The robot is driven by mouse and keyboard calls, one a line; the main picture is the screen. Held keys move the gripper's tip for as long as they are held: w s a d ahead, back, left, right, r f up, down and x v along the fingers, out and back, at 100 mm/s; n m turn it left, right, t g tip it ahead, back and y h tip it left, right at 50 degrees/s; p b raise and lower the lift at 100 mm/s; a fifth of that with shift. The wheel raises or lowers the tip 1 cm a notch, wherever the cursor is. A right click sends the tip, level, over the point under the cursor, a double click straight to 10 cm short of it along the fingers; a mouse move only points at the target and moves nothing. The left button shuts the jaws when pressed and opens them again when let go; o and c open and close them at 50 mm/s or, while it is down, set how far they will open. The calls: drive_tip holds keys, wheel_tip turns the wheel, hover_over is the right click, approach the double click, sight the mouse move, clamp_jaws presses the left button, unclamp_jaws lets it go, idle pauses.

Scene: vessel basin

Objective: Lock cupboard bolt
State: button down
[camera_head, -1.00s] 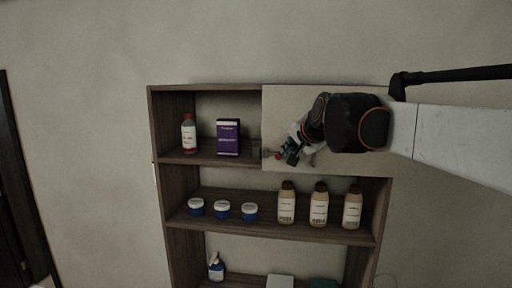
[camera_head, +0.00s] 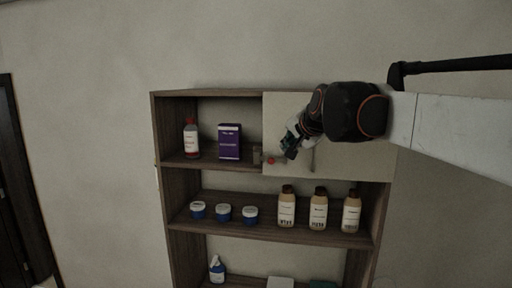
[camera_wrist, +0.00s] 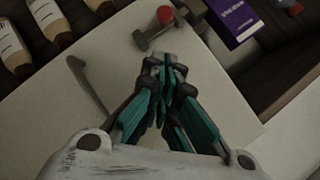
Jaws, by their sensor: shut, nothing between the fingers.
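The pale cupboard door (camera_head: 345,160) covers the upper right of the shelf unit. A small bolt with a red knob (camera_head: 270,161) sits at the door's lower left edge, beside a small bracket (camera_head: 257,155). In the wrist view the red knob (camera_wrist: 165,15) stands up from a grey metal bolt (camera_wrist: 150,38) on the door. My gripper (camera_head: 291,152) is shut and empty in front of the door, just right of the knob. In the wrist view its fingertips (camera_wrist: 165,62) are close to the bolt, with a visible gap to the knob.
A grey door handle (camera_wrist: 85,82) lies close to my fingers. A purple box (camera_head: 229,142) and a red-capped bottle (camera_head: 191,138) stand in the open upper left compartment. Brown-capped bottles (camera_head: 318,209) and blue jars (camera_head: 223,213) stand on the shelf below.

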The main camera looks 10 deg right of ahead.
drive_tip(key=b+v, duration=0.2)
drive_tip(key=v, duration=0.8)
drive_tip(key=s+f+n+g+b, duration=0.25)
drive_tip(key=s+f+b, duration=0.8)
drive_tip(key=f, duration=1.35)
drive_tip(key=s+f+n+g+h+b, duration=0.1)
drive_tip(key=s+f+n+b, duration=0.45)
drive_tip(key=f+b, duration=1.35)
drive_tip(key=s+f+n+g+b, duration=0.15)
drive_tip(key=s+f+b, duration=0.75)
drive_tip(key=f, duration=2.1)
drive_tip(key=w+r+m+t+p, duration=0.25)
drive_tip(key=w+r+p, duration=0.75)
drive_tip(key=r, duration=1.4)
drive_tip(key=w+r+m+t+y+p, duration=0.1)
drive_tip(key=w+r+m+p, duration=0.45)
drive_tip(key=r+p, duration=1.3)
drive_tip(key=w+r+m+t+p, duration=0.15)
drive_tip(key=w+r+p, duration=0.65)
drive_tip(key=r, duration=2.2)
approach(276, 157)
drive_tip(key=w+d+r, duration=0.1)
drive_tip(key=w+d, duration=0.1)
drive_tip(key=w+a+f+p, duration=0.1)
drive_tip(key=w+a+f, duration=0.1)
drive_tip(key=f, duration=0.1)
drive_tip(key=shift+p, duration=0.35)
drive_tip(key=shift+w+f, duration=0.1)
